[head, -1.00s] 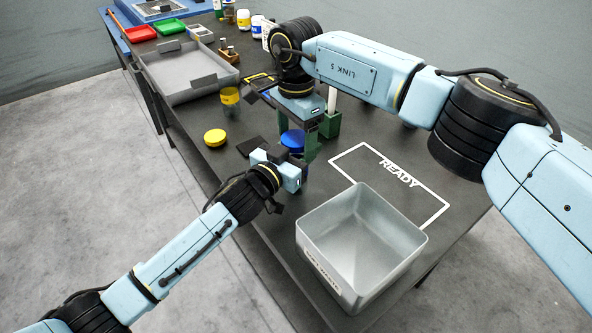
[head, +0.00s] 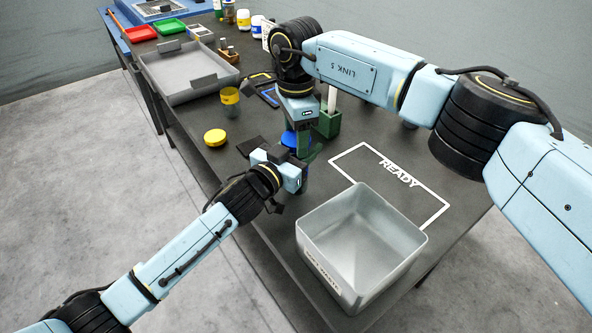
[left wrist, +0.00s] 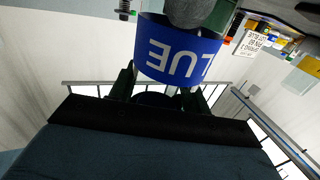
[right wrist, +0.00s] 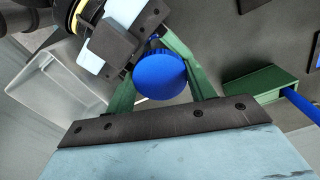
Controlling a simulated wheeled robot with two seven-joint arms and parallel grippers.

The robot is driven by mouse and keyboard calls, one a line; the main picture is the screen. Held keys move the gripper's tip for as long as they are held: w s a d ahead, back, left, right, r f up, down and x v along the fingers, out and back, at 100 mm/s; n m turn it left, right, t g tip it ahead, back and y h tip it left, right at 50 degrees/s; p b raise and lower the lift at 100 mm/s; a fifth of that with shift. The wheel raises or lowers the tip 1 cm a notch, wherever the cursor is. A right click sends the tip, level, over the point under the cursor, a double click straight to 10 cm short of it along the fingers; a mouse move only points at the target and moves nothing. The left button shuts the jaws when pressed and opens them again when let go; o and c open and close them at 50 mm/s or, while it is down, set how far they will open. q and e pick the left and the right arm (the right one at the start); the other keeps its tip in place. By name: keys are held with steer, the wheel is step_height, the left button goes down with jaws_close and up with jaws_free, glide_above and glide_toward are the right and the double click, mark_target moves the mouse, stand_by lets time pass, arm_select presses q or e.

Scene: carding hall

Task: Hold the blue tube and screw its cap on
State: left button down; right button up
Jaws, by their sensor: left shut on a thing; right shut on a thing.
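The blue cap (head: 290,139) is a round disc above the front half of the table. In the right wrist view the cap (right wrist: 160,75) sits between the green fingers of my right gripper (right wrist: 160,78), which is shut on it from above. My left gripper (head: 298,162) reaches in low from the left and is shut on the blue tube, just below the cap. In the left wrist view the tube's blue label (left wrist: 178,50) shows upside-down lettering. The cap and tube are in line, but whether the threads meet is hidden.
A grey bin (head: 350,240) stands at the front edge. A white READY outline (head: 432,191) is behind it. A green holder (head: 328,124) stands close behind my right gripper. A yellow disc (head: 215,137), a yellow-labelled tube (head: 230,100) and a grey tray (head: 185,85) are at left.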

steer(key=o, duration=1.1)
steer(key=shift+r, duration=0.1)
steer(key=shift+r, duration=2.2)
steer(key=shift+c, duration=0.5)
steer(key=shift+r+n, duration=1.6)
steer(key=shift+r, duration=0.15)
